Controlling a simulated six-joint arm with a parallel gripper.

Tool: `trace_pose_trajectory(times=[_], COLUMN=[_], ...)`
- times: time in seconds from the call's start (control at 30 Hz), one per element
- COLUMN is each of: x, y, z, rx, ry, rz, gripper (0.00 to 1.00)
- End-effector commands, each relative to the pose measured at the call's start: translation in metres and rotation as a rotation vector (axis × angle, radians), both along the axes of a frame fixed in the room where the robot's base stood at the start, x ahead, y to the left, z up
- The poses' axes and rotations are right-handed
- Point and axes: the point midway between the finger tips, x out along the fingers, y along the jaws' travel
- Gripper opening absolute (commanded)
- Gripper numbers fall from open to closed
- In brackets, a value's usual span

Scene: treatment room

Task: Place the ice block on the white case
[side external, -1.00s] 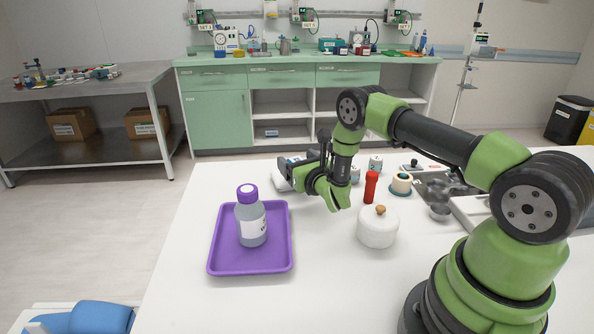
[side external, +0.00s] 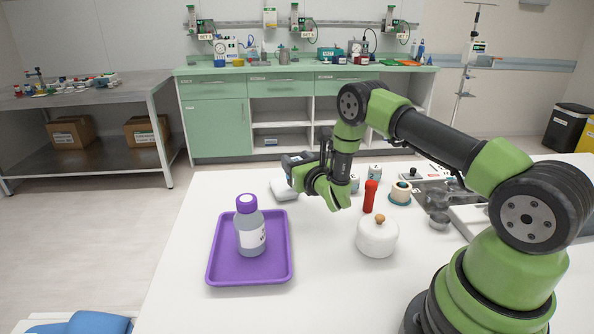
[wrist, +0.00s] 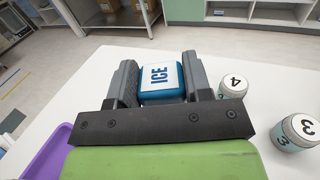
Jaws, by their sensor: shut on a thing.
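The ice block (wrist: 162,82) is blue with a white top marked ICE. In the wrist view it sits between the two fingers of my gripper (wrist: 163,80), which is shut on it. In the side view my gripper (side external: 300,166) is over the far left part of the white table, with the block dark and hard to make out there. A low white object, apparently the white case (side external: 284,190), lies on the table just below the gripper. A gap seems to show between them. The wrist view does not show the case.
A purple tray (side external: 219,250) holds a purple-capped bottle (side external: 250,232). The table between tray and pot is clear.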

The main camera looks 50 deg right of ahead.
Motion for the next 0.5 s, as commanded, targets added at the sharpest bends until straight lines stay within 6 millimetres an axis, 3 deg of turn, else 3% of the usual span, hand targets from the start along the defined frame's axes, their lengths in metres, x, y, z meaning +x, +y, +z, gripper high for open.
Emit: trace_pose_trajectory(times=[0.23, 0.5], x=[0.0, 0.009], y=[0.0, 0.0], z=[0.05, 0.076], rx=[-0.002, 0.011], ry=[-0.005, -0.016], rz=[0.0, 0.058], gripper=[0.17, 0.17])
